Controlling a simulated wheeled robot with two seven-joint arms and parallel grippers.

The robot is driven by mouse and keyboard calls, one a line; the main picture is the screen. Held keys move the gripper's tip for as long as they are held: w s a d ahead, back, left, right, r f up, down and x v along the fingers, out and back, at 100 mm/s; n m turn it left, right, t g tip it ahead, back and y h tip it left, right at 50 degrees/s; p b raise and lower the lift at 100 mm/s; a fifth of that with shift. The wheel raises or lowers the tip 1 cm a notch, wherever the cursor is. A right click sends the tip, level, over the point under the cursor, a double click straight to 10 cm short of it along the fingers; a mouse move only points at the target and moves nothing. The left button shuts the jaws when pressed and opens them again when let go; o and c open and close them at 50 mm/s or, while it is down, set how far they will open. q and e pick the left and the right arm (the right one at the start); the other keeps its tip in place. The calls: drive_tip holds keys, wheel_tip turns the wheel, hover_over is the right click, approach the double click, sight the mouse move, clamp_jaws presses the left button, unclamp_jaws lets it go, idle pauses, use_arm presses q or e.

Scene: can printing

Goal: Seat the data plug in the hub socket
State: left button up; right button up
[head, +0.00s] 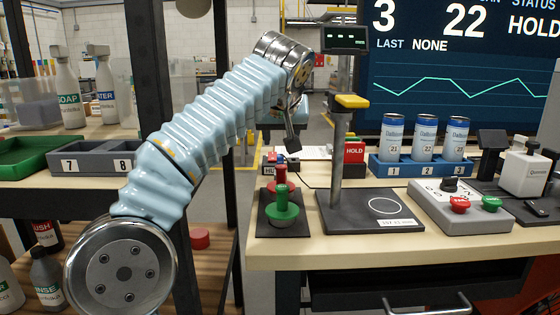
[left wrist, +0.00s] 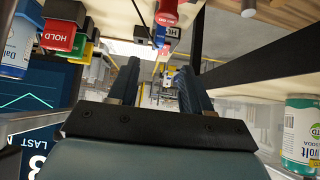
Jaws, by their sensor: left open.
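My left gripper (head: 293,138) hangs in the head view beyond the near bench edge, pointing down. In the left wrist view its two dark fingers (left wrist: 158,75) stand apart with nothing between them. A small block with a white label (head: 280,166), partly cut off by the red and green post, sits at the bench's left back edge. It looks like the hub; in the left wrist view its label (left wrist: 173,32) reads partly "HU". Small red and blue pieces (left wrist: 160,40) are beside it; I cannot tell which is the data plug. The socket opening is not discernible. My right gripper is not in view.
A red and green post (head: 283,205) stands on a dark base in front of the block. A tall gauge stand (head: 338,165) is to its right. Further right are a blue can rack (head: 400,170) and a button box (head: 470,205). A dark shelf upright (head: 160,60) stands left.

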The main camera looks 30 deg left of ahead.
sight(280, 156)
use_arm(q)
drive_tip(key=x, duration=0.7)
drive_tip(key=shift+w+r+x, duration=0.1)
drive_tip(key=shift+w+x, duration=0.05)
drive_tip(key=shift+x, duration=1.35)
drive_tip(key=shift+w+r+x, duration=0.15)
drive_tip(key=shift+x, duration=1.35)
drive_tip(key=shift+s, duration=0.1)
clamp_jaws()
